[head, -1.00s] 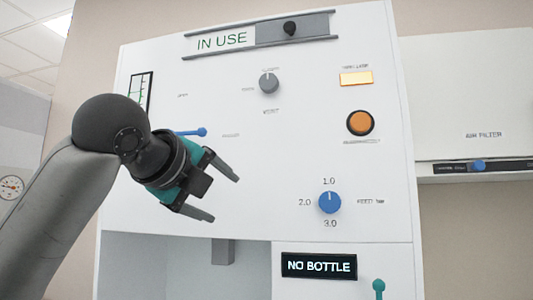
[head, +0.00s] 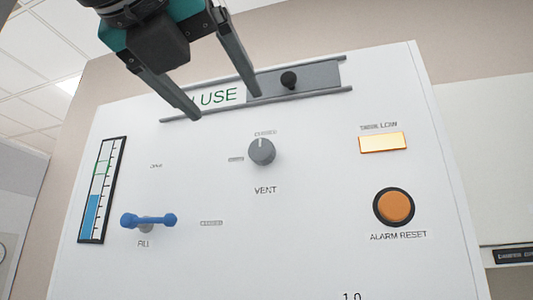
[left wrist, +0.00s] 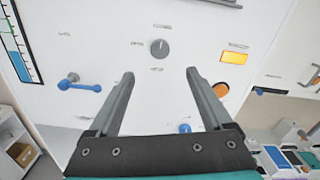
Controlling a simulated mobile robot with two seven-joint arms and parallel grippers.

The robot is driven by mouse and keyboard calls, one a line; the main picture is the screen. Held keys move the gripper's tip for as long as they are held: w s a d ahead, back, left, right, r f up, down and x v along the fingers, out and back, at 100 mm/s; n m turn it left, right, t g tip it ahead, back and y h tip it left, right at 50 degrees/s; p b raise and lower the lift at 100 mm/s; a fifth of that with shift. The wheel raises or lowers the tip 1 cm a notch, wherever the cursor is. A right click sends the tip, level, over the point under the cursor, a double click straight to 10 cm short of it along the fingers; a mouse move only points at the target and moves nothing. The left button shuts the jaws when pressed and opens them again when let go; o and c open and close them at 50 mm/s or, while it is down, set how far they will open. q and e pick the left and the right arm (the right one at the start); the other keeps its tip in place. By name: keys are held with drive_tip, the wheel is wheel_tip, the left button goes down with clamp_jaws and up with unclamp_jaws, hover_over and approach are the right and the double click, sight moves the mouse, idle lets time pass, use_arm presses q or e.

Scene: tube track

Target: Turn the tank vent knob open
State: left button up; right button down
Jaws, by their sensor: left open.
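The grey vent knob (head: 262,151) is on the white panel (head: 300,240), above the label VENT. Its white mark points up, toward a small label above it. It also shows in the left wrist view (left wrist: 159,48), ahead of my fingers and between their lines. My left gripper (head: 228,105) is open and empty. In the head view it hangs at the top, up and left of the knob, with its fingers over the sign's left part. It appears apart from the knob. My right gripper is not in view.
The blue fill handle (head: 148,221) sticks out at lower left, beside a level gauge (head: 101,190). An orange alarm reset button (head: 394,207) and a lit yellow lamp (head: 383,143) are at right. A sliding sign (head: 300,80) with a black knob runs along the top. The panel around the vent knob is clear.

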sight(259, 147)
use_arm(q)
drive_tip(key=p+x, duration=0.3)
drive_tip(key=x, duration=1.1)
drive_tip(key=shift+w+d, duration=0.15)
drive_tip(key=shift+w, duration=0.25)
clamp_jaws()
